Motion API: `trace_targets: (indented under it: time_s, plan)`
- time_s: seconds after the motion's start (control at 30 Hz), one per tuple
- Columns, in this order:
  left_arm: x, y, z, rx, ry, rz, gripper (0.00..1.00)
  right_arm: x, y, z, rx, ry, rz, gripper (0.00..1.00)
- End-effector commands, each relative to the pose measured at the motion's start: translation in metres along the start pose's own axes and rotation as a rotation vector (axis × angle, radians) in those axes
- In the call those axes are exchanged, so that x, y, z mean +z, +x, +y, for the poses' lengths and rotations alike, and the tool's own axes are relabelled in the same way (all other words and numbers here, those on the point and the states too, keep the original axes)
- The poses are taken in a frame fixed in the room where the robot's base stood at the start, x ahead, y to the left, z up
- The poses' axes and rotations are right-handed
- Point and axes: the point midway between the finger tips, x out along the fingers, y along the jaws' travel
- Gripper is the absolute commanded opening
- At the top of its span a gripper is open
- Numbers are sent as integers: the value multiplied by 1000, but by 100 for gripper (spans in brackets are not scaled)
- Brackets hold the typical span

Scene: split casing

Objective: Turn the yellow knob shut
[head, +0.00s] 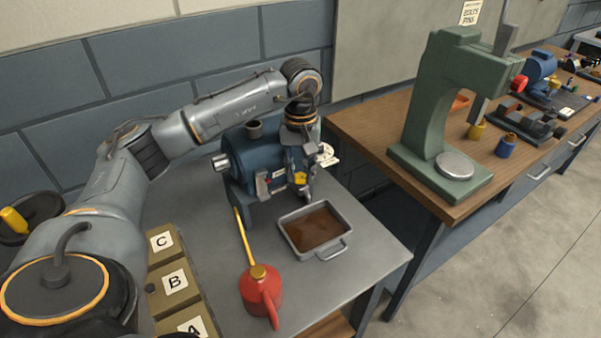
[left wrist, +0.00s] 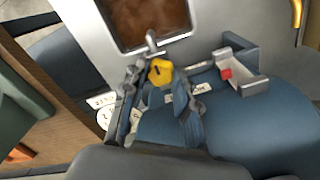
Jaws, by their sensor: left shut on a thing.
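The yellow knob (head: 300,179) sits low on the front of a blue machine casing (head: 247,152) on the grey bench. It also shows in the left wrist view (left wrist: 160,72), with a dark mark on its face. My left gripper (head: 307,188) comes down in front of the casing. In the left wrist view the fingers (left wrist: 160,88) lie on either side of the knob, shut on it. The fingers hide part of the knob and of the casing's front in the head view. My right gripper is in neither view.
A grey pan of brown liquid (head: 315,228) sits in front of the casing. A red oil can (head: 260,289) with a long yellow spout stands nearby. Boxes marked C, B and A (head: 175,282) line the left. A green press (head: 445,110) stands on the wooden bench at right.

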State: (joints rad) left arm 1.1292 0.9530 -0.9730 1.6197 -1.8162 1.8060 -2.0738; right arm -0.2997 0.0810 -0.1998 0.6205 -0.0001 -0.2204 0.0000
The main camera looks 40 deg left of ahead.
Motion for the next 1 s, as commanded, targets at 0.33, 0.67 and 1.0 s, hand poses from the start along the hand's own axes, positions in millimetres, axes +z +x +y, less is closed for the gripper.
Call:
trace_targets:
  time_s: [0.33,0.67,1.0]
  plan:
    - [0,-1,0,1,18,2,0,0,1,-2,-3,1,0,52]
    - [0,-1,0,1,16,1,52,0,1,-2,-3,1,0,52]
    - [0,-1,0,-1,-4,0,52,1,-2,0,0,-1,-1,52]
